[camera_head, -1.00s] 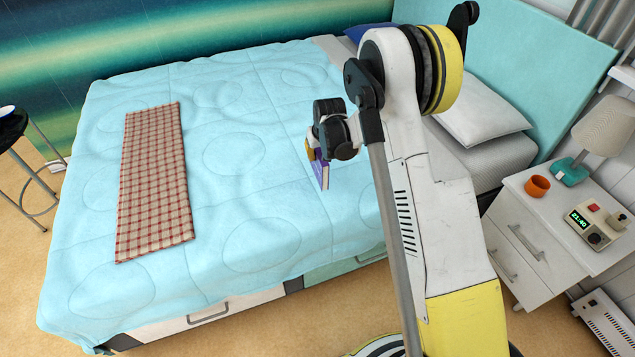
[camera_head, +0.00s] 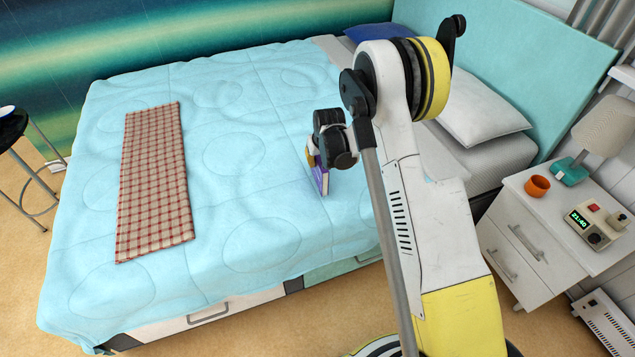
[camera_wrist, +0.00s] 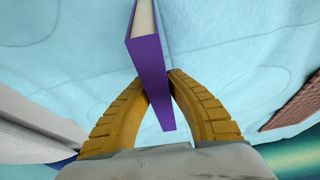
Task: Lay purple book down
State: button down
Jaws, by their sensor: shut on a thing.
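The purple book (camera_head: 321,178) stands on edge, upright or nearly so, over the light blue bedspread (camera_head: 235,155). In the wrist view the book (camera_wrist: 150,75) shows its purple spine and a strip of cream pages. My gripper (camera_head: 313,158) is shut on the book, and its yellow fingers (camera_wrist: 159,82) press it from both sides. My wrist hides the upper part of the book in the head view. I cannot tell whether its lower end touches the bedspread.
A red checked runner (camera_head: 153,185) lies across the bed to the left. A white pillow (camera_head: 482,107) is behind my arm. A nightstand (camera_head: 530,213) with an orange cup (camera_head: 536,186), a clock and a lamp (camera_head: 600,130) stands right. The bedspread between book and runner is clear.

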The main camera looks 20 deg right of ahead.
jog(key=shift+f, duration=0.95)
jog(key=c, duration=1.3)
grip_release()
jog(key=shift+c, duration=0.2)
jog(key=v, duration=1.2)
jog(key=shift+s+r, duration=0.1)
jog(key=shift+r, duration=0.05)
jog(key=s+a+r+t, duration=0.1)
jog(key=s+a+r, duration=0.1)
jog(key=s+r, duration=1.5)
jog(key=s+r+t, duration=0.1)
jog(key=s+r, duration=0.2)
jog(key=s, duration=1.2)
jog(key=shift+s+a+t, duration=0.2)
jog(key=shift+a+t, duration=0.05)
jog(key=shift+t, duration=0.15)
